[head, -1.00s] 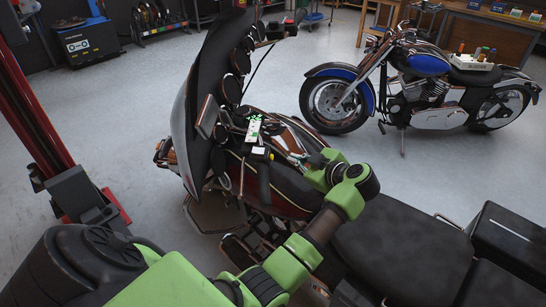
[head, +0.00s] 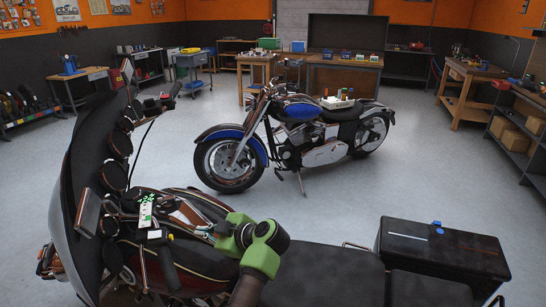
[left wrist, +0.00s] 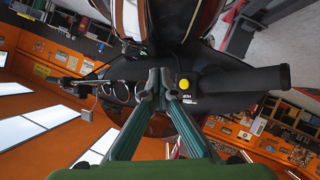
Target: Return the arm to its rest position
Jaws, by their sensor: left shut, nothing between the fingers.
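My left arm, green and dark, comes up from the bottom in the head view, its green wrist (head: 258,248) above the near motorcycle (head: 205,258) by the tank and seat. My left gripper (head: 192,218) points left toward the handlebar area; its fingers are small and hard to make out there. In the left wrist view the two fingers of the left gripper (left wrist: 161,88) are together and empty. Beyond them are the round gauges (left wrist: 118,92) and a black handlebar grip (left wrist: 245,82) with a yellow button; I cannot tell the gap. My right gripper is not in view.
A black top case (head: 440,255) is at the lower right. A blue motorcycle (head: 300,135) stands behind, with a white tray (head: 337,103) on its seat. Grey floor (head: 440,180) is free between them.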

